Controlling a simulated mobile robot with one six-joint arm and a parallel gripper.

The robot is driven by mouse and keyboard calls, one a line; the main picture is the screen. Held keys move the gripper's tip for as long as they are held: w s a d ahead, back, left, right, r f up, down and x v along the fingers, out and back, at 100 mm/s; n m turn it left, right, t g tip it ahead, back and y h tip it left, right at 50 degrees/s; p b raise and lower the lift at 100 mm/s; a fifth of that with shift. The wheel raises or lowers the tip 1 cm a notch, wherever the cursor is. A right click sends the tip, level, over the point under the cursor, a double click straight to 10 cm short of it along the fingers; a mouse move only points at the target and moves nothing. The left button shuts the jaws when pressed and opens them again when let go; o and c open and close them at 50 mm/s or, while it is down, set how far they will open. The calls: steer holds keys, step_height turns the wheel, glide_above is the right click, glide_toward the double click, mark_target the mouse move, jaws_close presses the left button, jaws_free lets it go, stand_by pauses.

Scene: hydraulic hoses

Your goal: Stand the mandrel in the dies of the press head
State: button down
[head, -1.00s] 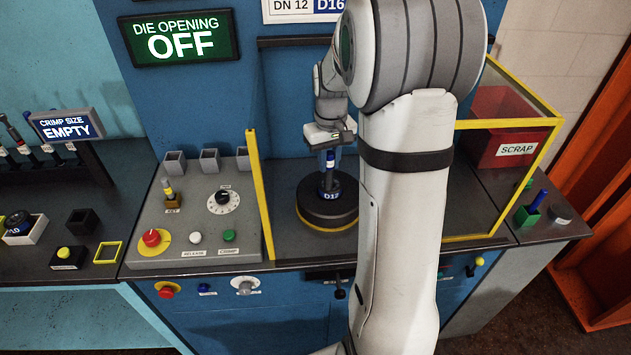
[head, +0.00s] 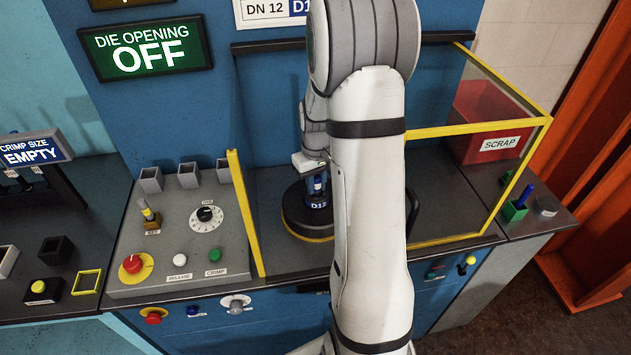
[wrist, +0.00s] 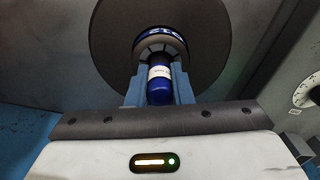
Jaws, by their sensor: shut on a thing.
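The mandrel (wrist: 159,88) is a dark blue rod with a white label band. In the wrist view it is between the two blue fingers of my gripper (wrist: 160,82), which is shut on it. In the head view, my gripper (head: 314,172) is just above the press head (head: 292,222), a round black body with a yellow base ring. The mandrel (head: 318,184) looks upright over the dies (head: 318,203), marked D12. Its lower end is hidden, so I cannot tell how deep it sits. My arm covers the press head's right side.
A clear guard with a yellow frame (head: 470,130) stands right of the press head, by the red scrap bin (head: 487,120). A control panel (head: 170,240) with a dial and buttons is on the left. The die opening display (head: 148,46) reads OFF.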

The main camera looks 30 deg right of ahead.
steer(key=shift+f, duration=0.1)
steer(key=shift+f, duration=0.1)
steer(key=c, duration=1.3)
jaws_free()
step_height(320, 180, up, 12)
steer(key=shift+s+f+b, duration=0.1)
steer(key=shift+b, duration=0.7)
steer(key=shift+s+a+r+t, duration=0.55)
steer(key=shift+s+a+r, duration=0.25)
steer(key=shift+s+a, duration=2.05)
steer(key=shift+s+a+r+t, duration=0.75)
steer(key=shift+s+a, duration=1.15)
steer(key=shift+s, duration=1.9)
steer(key=shift+s+a+r+t, duration=0.4)
steer(key=shift+s+a+r, duration=0.5)
steer(key=shift+s+a, duration=1.95)
